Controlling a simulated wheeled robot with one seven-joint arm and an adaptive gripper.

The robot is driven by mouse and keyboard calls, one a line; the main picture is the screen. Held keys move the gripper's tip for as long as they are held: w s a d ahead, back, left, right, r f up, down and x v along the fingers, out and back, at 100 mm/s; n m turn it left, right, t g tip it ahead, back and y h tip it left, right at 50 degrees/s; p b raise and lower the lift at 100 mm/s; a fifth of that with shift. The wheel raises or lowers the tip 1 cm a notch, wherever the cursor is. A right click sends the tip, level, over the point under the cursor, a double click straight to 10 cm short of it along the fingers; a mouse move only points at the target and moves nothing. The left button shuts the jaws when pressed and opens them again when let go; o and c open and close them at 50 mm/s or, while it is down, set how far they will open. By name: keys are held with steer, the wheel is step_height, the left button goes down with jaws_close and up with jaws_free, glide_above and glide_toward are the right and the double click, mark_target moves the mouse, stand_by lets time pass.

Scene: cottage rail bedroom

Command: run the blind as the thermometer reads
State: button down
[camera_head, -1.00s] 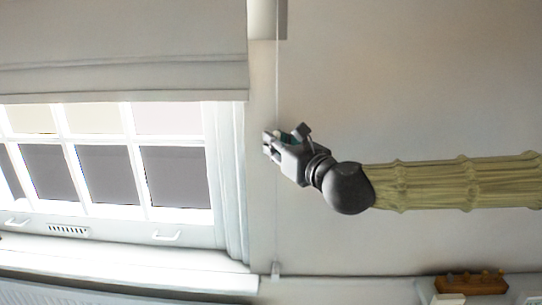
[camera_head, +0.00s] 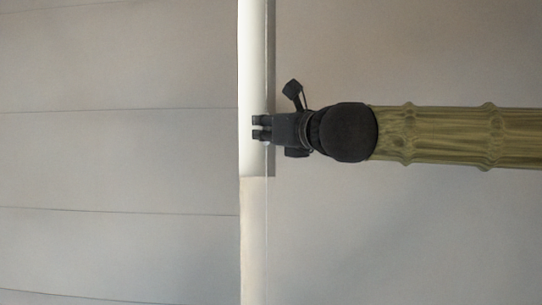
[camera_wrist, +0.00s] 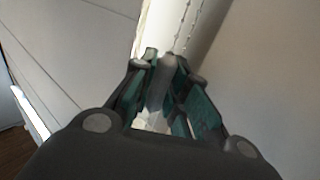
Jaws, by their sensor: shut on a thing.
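The blind (camera_head: 120,160), pale grey cloth with thin cross folds, fills the left of the head view. It also shows at the left of the wrist view (camera_wrist: 75,45). A thin beaded cord (camera_wrist: 184,25) runs up in two strands in the wrist view and shows as a fine line (camera_head: 267,225) in the head view. My gripper (camera_head: 262,128) is shut on the cord beside the blind's right edge. In the wrist view its fingers (camera_wrist: 165,75) close around a grey part in line with the cord; its exact shape is hard to make out. No thermometer is in view.
A white upright strip (camera_head: 252,70) stands between the blind and the wall. A bright strip (camera_wrist: 30,112) shows at the lower left of the wrist view.

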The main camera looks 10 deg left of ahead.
steer(key=shift+w+r+p, duration=0.15)
steer(key=shift+r+p, duration=0.6)
steer(key=shift+r, duration=2.2)
steer(key=c, duration=1.4)
jaws_free()
steer(key=shift+d, duration=0.1)
steer(key=shift+c, duration=0.2)
steer(key=shift+o, duration=0.4)
steer(key=shift+f, duration=0.2)
steer(key=shift+f, duration=0.1)
steer(key=v, duration=1.2)
